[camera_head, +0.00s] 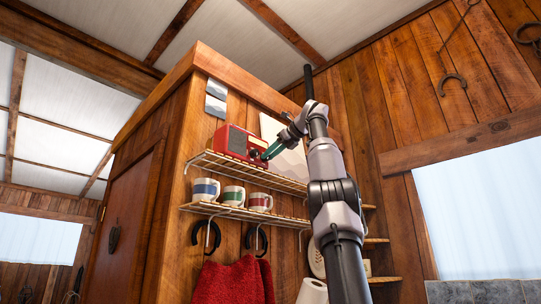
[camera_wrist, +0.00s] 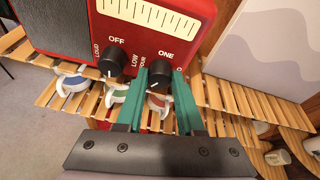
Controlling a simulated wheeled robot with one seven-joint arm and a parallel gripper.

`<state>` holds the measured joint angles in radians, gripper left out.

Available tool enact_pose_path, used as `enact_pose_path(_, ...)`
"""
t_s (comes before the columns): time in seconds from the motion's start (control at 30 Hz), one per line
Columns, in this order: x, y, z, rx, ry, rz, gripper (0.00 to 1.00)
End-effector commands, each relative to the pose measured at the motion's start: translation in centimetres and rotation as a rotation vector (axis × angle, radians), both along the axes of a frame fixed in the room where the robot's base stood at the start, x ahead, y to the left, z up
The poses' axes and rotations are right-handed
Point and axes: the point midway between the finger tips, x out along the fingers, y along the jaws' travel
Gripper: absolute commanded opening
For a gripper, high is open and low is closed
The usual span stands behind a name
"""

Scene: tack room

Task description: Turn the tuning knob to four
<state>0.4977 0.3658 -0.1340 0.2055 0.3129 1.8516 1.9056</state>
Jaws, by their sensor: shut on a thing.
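A red radio (camera_head: 235,143) stands on the upper slatted shelf; in the wrist view its red front (camera_wrist: 125,40) fills the top. The black tuning knob (camera_wrist: 158,79) is on the right, with "FOUR" at its left and "ONE" above it; a label to its right is mostly hidden. I cannot clearly tell where its pointer points. My gripper (camera_wrist: 160,80) has its teal fingers on both sides of this knob, shut on it. In the head view my gripper (camera_head: 270,151) reaches the radio's right front. A second black knob (camera_wrist: 112,63) sits left, marked "LOUD", "OFF" and "LOW".
The slatted shelf (camera_head: 290,184) lies just under the radio. Several striped mugs (camera_head: 233,196) stand on the lower shelf. Horseshoes and a red cloth (camera_head: 235,283) hang below. A pale board (camera_head: 287,163) is behind, right of the radio.

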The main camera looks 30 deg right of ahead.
Motion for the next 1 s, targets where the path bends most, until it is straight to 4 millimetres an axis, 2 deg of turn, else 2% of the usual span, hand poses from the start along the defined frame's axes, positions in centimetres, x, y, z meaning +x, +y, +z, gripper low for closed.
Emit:
enact_pose_path(0.6, -0.17, 0.15, -0.15, 0.036, 0.015, 0.005, 0.0)
enact_pose_path(0.63, -0.17, 0.15, -0.15, 0.036, 0.015, 0.005, 0.44)
enact_pose_path(0.7, -0.17, 0.13, -0.15, 0.035, 0.015, 0.005, 0.67)
enact_pose_path(1.0, -0.18, 0.05, -0.11, 0.033, 0.014, 0.002, 0.67)
